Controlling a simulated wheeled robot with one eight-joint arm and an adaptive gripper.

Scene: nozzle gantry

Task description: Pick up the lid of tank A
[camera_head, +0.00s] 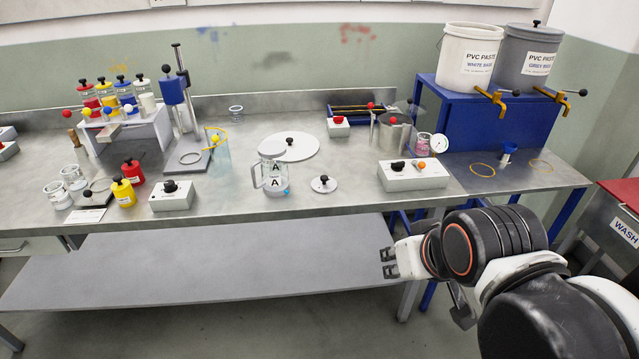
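No part in view is clearly marked as tank A or its lid. A clear jug (271,180) with a handle and "A" markings stands at the middle of the bench. A large pale round lid (306,146) with a black knob lies flat behind it, partly hidden by the jug. A small pale round lid (316,188) with a black knob lies flat to the jug's right. A white bucket (468,58) has no lid visible. A grey bucket (524,60) wears a lid with a dark knob. My gripper (388,263) is open and empty, in front of the bench's front edge.
A control box (412,178) stands near the front edge, with a metal pot (391,134) behind it. Another box (173,198), yellow and red bottles and a blue-column stand (178,95) are at left. A blue platform (465,118) carries the buckets. A lower shelf (200,262) is bare.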

